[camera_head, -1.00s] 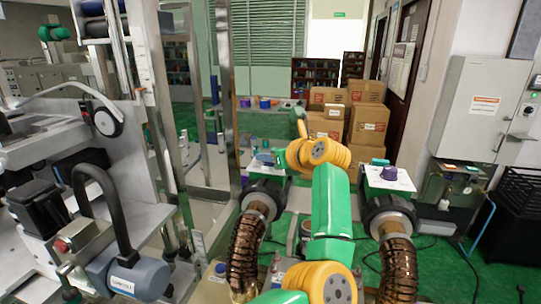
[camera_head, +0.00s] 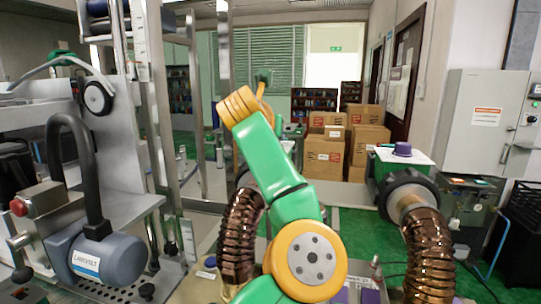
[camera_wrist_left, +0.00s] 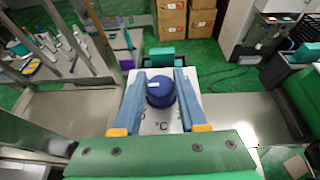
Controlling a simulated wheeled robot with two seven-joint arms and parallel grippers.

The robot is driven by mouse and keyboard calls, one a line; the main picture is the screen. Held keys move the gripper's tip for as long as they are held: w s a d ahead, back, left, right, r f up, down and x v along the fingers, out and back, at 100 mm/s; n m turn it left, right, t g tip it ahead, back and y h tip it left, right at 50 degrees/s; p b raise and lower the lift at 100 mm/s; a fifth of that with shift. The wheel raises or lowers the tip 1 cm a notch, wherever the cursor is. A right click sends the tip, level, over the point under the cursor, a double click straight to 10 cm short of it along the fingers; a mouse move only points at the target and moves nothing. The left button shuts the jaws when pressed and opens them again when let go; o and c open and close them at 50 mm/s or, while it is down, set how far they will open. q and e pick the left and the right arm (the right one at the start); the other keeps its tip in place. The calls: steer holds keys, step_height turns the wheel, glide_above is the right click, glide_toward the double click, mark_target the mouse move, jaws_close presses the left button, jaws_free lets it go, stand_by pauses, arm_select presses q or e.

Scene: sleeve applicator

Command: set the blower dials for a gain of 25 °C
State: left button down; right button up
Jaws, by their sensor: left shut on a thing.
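In the left wrist view my left gripper (camera_wrist_left: 160,82) has its two blue fingers on either side of a dark blue round dial (camera_wrist_left: 160,96), shut on it. The dial stands on a white plate (camera_wrist_left: 205,112) with "°C" printed near it; its setting is not readable. In the head view my green and yellow left arm hides this dial and most of the hand. A second, purple dial (camera_head: 402,149) sits on a white plate (camera_head: 418,159) on the right blower (camera_head: 409,192), with nothing touching it. My right gripper is not in view.
Bronze corrugated hoses (camera_head: 428,255) run down from the blowers. A metal machine with a blue-grey motor (camera_head: 110,259) stands at the left. Stacked cardboard boxes (camera_head: 323,157) are behind, and a grey cabinet (camera_head: 485,115) is at the right. Green floor shows between.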

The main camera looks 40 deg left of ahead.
arm_select(q)
steer(key=shift+f+m+t+h+b, duration=0.1)
steer(key=shift+m+t+h+b, duration=0.4)
steer(key=shift+m+h, duration=1)
steer(key=shift+h, duration=0.1)
steer(key=shift+r+m+t+h, duration=0.25)
steer(key=shift+m+t+h, duration=0.15)
steer(key=shift+m+h, duration=0.55)
steer(key=shift+r+m+h+p, duration=0.1)
steer(key=shift+m+h+p, duration=0.25)
steer(key=shift+h+p, duration=0.25)
steer(key=m+g+h+p, duration=0.1)
steer(key=m+h+p, duration=0.4)
steer(key=p, duration=0.5)
steer(key=shift+r+m+h, duration=0.1)
steer(key=shift+m+h, duration=0.2)
steer(key=shift+h, duration=0.45)
steer(key=shift+m+h+p, duration=0.3)
steer(key=shift+p, duration=0.45)
steer(key=shift+f+p, duration=0.3)
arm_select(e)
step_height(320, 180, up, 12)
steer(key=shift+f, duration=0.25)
arm_select(q)
steer(key=shift+f+g, duration=0.1)
steer(key=shift+g, duration=0.2)
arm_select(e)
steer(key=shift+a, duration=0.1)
